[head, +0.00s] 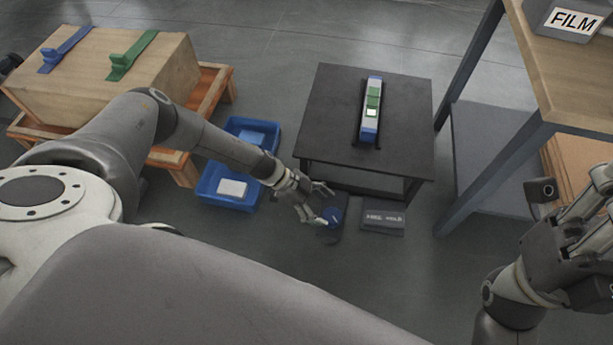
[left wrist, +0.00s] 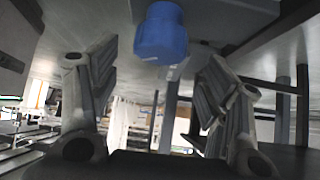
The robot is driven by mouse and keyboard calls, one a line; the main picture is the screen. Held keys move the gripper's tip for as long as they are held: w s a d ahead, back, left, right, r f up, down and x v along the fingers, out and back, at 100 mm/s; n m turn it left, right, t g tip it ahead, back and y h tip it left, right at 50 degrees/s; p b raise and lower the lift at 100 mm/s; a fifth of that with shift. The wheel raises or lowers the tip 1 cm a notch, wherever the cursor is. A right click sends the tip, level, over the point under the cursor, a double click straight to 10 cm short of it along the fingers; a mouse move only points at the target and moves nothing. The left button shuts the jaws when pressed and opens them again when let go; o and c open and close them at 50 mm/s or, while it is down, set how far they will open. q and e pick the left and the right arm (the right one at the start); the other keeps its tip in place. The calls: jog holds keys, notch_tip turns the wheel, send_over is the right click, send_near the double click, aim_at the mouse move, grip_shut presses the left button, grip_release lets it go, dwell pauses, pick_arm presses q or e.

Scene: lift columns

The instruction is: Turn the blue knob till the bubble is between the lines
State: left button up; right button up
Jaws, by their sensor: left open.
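The blue knob (head: 332,216) sits low in front of the black table. In the left wrist view the blue knob (left wrist: 161,36) is at the top centre, beyond and between the spread fingers. My left gripper (head: 325,204) is open beside the knob with nothing gripped; I cannot tell whether a finger touches it. A level (head: 369,124) with blue ends and a green middle lies on the tabletop. A pale patch shows in its green part, but bubble and lines are too small to read. My right gripper (head: 590,215) is at the right edge, partly cut off.
The black table (head: 330,105) has a dark labelled plate (head: 383,220) at its front foot. Blue bins (head: 222,186) stand left of it, beside a wooden box (head: 160,70) on an orange-brown stand. A grey-legged workbench (head: 500,150) stands at right.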

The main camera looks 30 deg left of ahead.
pick_arm(q)
jog(key=v, duration=0.6)
jog(key=shift+a+r, duration=0.2)
jog(key=shift+r, duration=0.1)
jog(key=shift+s, duration=0.15)
